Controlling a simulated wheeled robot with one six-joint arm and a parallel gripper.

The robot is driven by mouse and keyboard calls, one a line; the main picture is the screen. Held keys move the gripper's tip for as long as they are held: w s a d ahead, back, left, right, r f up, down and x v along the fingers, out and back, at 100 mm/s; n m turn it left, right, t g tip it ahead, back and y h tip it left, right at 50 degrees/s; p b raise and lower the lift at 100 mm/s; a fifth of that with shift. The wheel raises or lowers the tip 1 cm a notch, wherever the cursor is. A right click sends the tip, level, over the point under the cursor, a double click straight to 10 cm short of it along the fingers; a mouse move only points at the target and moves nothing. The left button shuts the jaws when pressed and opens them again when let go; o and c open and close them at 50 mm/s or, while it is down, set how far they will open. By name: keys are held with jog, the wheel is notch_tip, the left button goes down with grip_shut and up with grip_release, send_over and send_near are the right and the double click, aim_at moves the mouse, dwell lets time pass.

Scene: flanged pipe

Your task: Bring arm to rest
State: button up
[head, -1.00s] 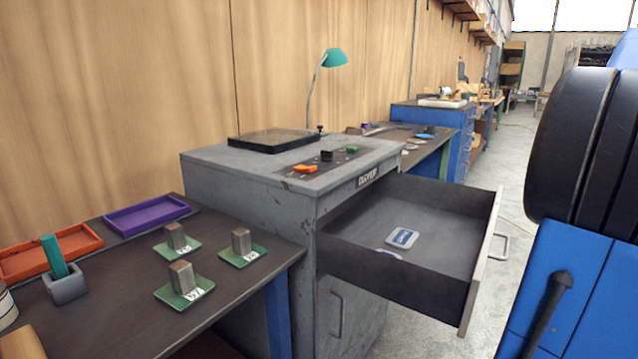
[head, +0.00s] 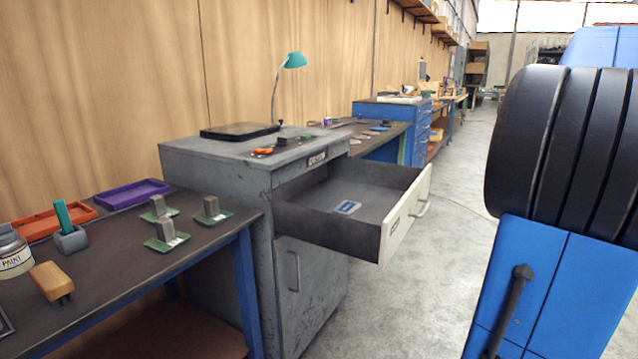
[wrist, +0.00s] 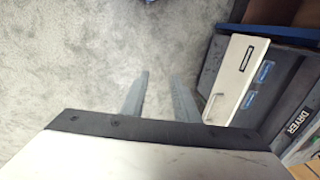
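My gripper (wrist: 160,88) shows in the wrist view with its two grey fingers apart and nothing between them. It points over bare concrete floor, to the left of the open drawer (wrist: 234,78). The gripper does not show in the head view. There, the drawer (head: 406,213) stands pulled out of the grey cabinet (head: 225,200), with its pale front facing right. A blue-and-white card (head: 347,208) lies inside it. Two blue patches show in the drawer in the wrist view.
A dark bench (head: 110,240) at the left holds an orange tray, a purple tray (head: 132,193), green plates with metal blocks and a paint jar (head: 12,252).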

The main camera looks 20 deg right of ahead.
jog(key=w+a+f+n+h, duration=0.1)
jog(key=w+a+f, duration=0.15)
jog(key=a, duration=0.45)
jog(key=w+a+f+n, duration=0.2)
jog(key=a+f, duration=0.1)
jog(key=a, duration=0.4)
jog(key=w+a+f+n+h, duration=0.1)
jog(key=w+a+f, duration=0.2)
jog(key=a, duration=0.4)
jog(key=s+a+f+n+t, duration=0.1)
jog(key=s+a+f+n, duration=0.2)
jog(key=a+f, duration=0.5)
jog(key=s+a+f+n+t, duration=0.2)
jog(key=s+a+f+n, duration=0.1)
jog(key=a+f, duration=0.6)
jog(key=shift+s+a+y, duration=0.3)
jog(key=shift+s+a, duration=0.5)
jog(key=shift+a, duration=0.1)
